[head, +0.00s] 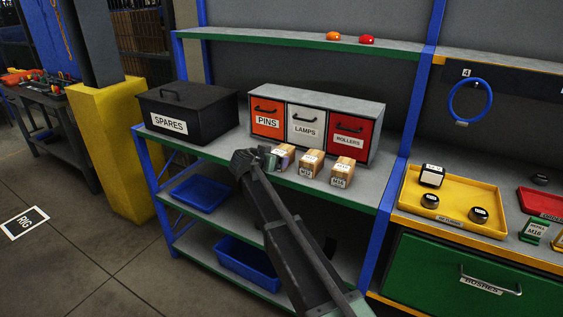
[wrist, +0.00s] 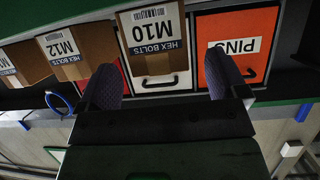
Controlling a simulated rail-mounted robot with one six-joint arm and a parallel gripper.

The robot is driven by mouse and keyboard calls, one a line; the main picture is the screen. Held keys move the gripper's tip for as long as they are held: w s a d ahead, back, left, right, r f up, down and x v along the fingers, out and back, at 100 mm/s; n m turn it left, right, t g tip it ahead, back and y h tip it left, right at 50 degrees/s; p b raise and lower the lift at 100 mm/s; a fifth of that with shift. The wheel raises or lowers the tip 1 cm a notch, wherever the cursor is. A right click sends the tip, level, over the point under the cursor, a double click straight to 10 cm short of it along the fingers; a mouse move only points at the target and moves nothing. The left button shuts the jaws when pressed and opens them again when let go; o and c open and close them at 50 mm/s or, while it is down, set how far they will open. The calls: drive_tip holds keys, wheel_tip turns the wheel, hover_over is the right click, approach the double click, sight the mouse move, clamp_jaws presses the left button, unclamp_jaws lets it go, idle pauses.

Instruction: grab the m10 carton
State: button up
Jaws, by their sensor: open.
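The m10 carton (wrist: 152,38) is a brown cardboard box labelled "M10 HEX BOLTS"; it shows upside down at the top of the wrist view. In the head view the carton (head: 284,154) stands on the bench in front of the drawer unit, partly hidden by my gripper. My gripper (head: 262,160) is at the shelf's front, just left of the carton. In the wrist view my gripper (wrist: 167,82) is open and empty, its dark fingers spread wider than the carton. The carton appears beyond the fingertips, nearer the left finger. I see no contact.
An M12 carton (head: 311,163) and an M16 carton (head: 343,172) stand in a row to the right. Behind is the drawer unit (head: 318,96) with pins, lamps and rollers drawers. A black SPARES box (head: 188,110) is on the left.

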drive_tip(key=b+x, duration=0.1)
drive_tip(key=x, duration=0.1)
drive_tip(key=b+x, duration=0.1)
drive_tip(key=x, duration=0.1)
drive_tip(key=shift+w+d+f, duration=0.1)
drive_tip(key=shift+w+f, duration=0.1)
drive_tip(key=shift+f, duration=0.15)
drive_tip(key=shift+w+d, duration=0.15)
drive_tip(key=shift+w, duration=0.05)
drive_tip(key=shift+r, duration=0.1)
drive_tip(key=c, duration=1.2)
